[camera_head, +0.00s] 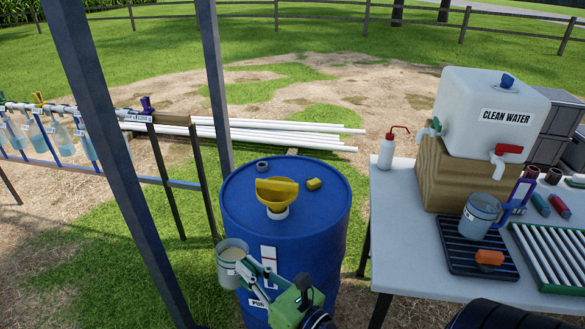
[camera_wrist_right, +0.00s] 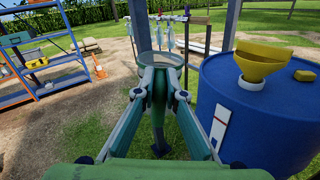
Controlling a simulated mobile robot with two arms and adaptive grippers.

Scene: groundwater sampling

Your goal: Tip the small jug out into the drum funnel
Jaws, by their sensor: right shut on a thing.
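The small jug (camera_head: 231,266) is a clear cup with pale cloudy contents, held about upright at the left front of the blue drum (camera_head: 330,230). My right gripper (camera_head: 246,268) is shut on it. In the right wrist view my right gripper (camera_wrist_right: 160,85) points at the jug (camera_wrist_right: 160,62), whose near side is partly hidden by the fingers. The yellow drum funnel (camera_head: 268,196) stands on top of the drum, with a raised yellow flap. It also shows in the right wrist view (camera_wrist_right: 256,65), right of the jug. My left gripper is not in view.
A yellow block (camera_head: 314,184) and a grey ring (camera_head: 262,166) lie on the drum top. A grey post (camera_head: 215,85) rises behind the drum's left side. A table (camera_head: 400,215) at right holds a clean water tank (camera_head: 490,110) and another jug (camera_head: 479,216).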

